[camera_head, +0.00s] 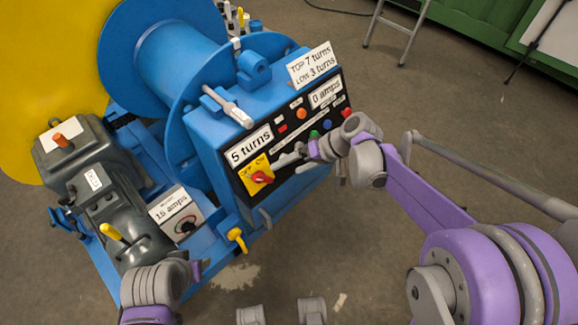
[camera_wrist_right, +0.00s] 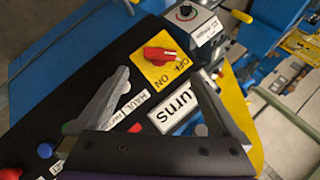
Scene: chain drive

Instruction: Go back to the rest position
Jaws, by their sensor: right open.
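My right gripper (camera_head: 287,160) is at the front of the black control panel (camera_head: 328,138), near the yellow OFF/ON plate with its red rotary switch (camera_head: 262,177). In the right wrist view its two grey fingers are spread wide with nothing between them (camera_wrist_right: 155,100). The red switch (camera_wrist_right: 158,54) lies beyond the fingertips there, apart from them. My left gripper (camera_head: 195,268) is low at the left, beside the blue machine's front; its fingers are too small and partly hidden to tell their opening.
The blue winch machine (camera_head: 215,150) carries a large drum, a grey motor (camera_head: 110,190) and a "15 amps" box (camera_head: 175,213). A yellow handle (camera_head: 237,238) sticks out at its front. The floor to the right is clear up to a stepladder (camera_head: 408,30) and green cabinet (camera_head: 480,28).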

